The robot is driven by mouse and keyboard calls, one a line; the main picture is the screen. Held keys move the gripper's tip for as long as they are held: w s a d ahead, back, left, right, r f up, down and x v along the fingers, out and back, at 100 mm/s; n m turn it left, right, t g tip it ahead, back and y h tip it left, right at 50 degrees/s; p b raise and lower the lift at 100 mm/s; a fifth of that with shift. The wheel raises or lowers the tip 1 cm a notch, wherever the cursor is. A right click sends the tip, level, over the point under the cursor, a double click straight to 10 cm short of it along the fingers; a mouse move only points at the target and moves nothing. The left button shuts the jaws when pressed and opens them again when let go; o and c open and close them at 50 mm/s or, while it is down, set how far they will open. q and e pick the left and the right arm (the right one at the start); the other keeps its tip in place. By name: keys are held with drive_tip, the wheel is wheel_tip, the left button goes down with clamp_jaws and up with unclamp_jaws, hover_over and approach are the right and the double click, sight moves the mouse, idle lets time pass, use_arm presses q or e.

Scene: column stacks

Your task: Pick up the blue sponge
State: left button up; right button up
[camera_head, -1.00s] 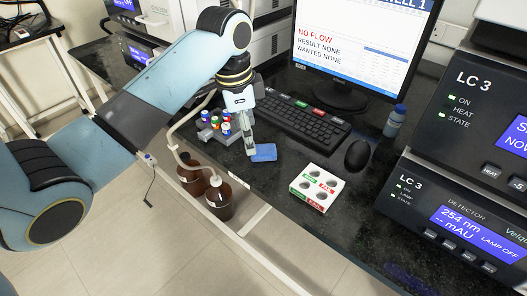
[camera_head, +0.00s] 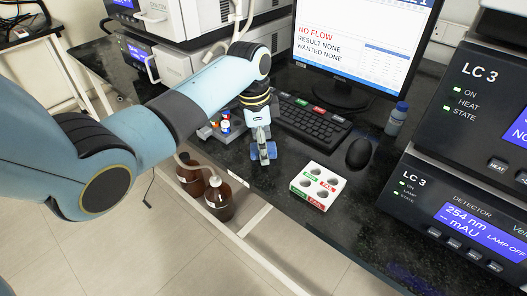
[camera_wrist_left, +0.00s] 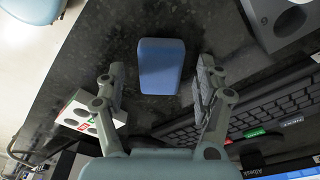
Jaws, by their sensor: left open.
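The blue sponge (camera_head: 257,152) lies on the black bench, left of the white rack. My left gripper (camera_head: 264,158) is right over it in the head view and hides part of it. In the left wrist view the sponge (camera_wrist_left: 161,66) sits between the two spread fingers of my left gripper (camera_wrist_left: 158,84), with dark bench showing on both sides. The fingers are open and stand apart from the sponge. My right gripper is in neither view.
A white rack with round holes (camera_head: 318,186) stands right of the sponge. A grey vial holder (camera_head: 212,132) stands to the left.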

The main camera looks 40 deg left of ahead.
use_arm(q)
drive_tip(key=shift+f, duration=0.2)
drive_tip(key=c, duration=1)
drive_tip(key=shift+r, duration=0.15)
drive_tip(key=r, duration=0.4)
drive_tip(key=shift+d+r+p, duration=0.2)
drive_tip(key=shift+d+p, duration=0.05)
drive_tip(key=shift+p, duration=0.1)
drive_tip(key=d+r, duration=0.6)
drive_tip(key=d, duration=0.5)
drive_tip(key=shift+r, duration=0.2)
drive_tip(key=shift+d, duration=0.1)
